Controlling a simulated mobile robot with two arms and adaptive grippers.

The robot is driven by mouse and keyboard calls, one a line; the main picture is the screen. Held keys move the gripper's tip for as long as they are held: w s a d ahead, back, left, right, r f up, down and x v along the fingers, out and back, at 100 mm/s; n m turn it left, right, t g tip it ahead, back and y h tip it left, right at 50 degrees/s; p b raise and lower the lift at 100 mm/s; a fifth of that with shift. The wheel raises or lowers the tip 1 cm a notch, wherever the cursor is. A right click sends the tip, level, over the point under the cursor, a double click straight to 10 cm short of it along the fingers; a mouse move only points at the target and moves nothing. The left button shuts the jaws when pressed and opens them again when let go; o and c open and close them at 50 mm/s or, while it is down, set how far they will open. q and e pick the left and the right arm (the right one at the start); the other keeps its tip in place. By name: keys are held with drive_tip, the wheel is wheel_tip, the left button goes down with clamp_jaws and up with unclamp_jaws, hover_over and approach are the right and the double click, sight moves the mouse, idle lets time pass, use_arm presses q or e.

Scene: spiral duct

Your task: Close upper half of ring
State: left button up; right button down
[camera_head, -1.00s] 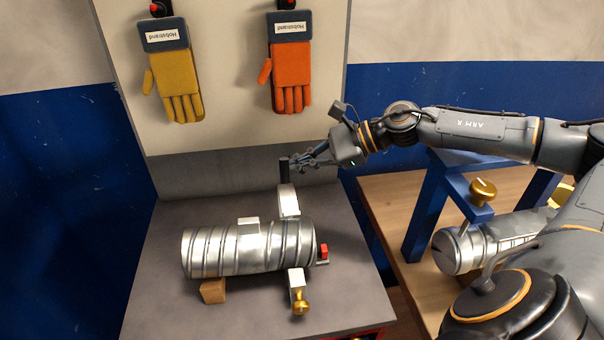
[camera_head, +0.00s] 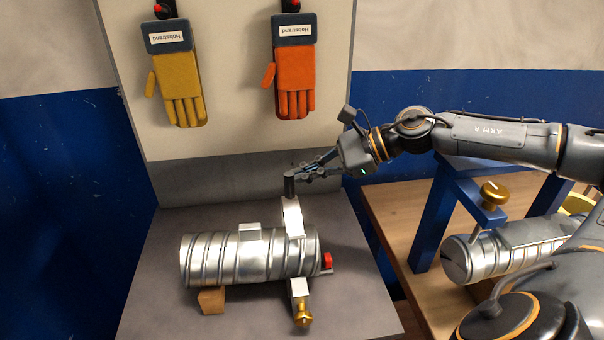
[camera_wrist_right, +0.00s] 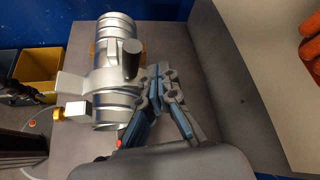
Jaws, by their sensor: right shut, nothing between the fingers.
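The ring is around the right part of the spiral duct (camera_head: 215,262). Its pale upper half (camera_head: 292,216) stands up at the duct's back side, swung open, with a dark cylindrical handle (camera_head: 289,187) at its end. The lower half (camera_head: 299,288) sticks out at the front with a brass knob (camera_head: 303,316). My right gripper (camera_head: 296,179) is shut and empty, its fingertips just behind the handle. In the right wrist view the fingertips (camera_wrist_right: 157,74) are close beside the handle (camera_wrist_right: 132,60); contact is unclear. My left gripper is out of view.
The duct rests on a wooden block (camera_head: 211,300) on a grey bench (camera_head: 150,310). A backboard with yellow (camera_head: 182,90) and orange (camera_head: 294,75) gloves rises behind. A blue stand (camera_head: 435,220) and a second duct (camera_head: 475,258) are on a wooden table at right.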

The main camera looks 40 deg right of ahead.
drive_tip(key=v, duration=1.1)
drive_tip(key=shift+s+d+r, duration=0.1)
drive_tip(key=shift+s+d, duration=0.05)
